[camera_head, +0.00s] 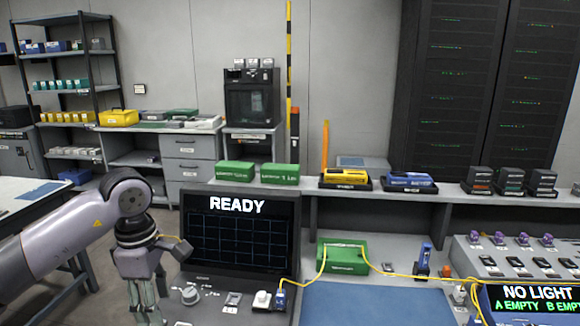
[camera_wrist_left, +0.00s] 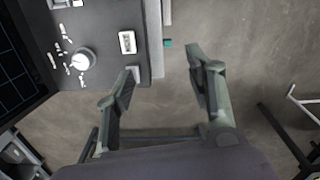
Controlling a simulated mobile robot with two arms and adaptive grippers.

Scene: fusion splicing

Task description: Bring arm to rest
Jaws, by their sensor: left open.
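My left arm comes in from the left in the head view. Its gripper (camera_head: 148,305) points down at the left end of the bench, beside the monitor showing READY (camera_head: 240,232), and its lower end is cut off by the picture's edge. In the left wrist view my left gripper (camera_wrist_left: 163,68) has its two fingers spread with nothing between them. Below them are the bench's edge and the grey floor. My right gripper is not in view.
A green box (camera_head: 342,256) with a yellow cable stands on the bench. A blue mat (camera_head: 370,304) lies in front of it. A NO LIGHT screen (camera_head: 535,298) stands at the right. Another table (camera_head: 20,195) stands at the left.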

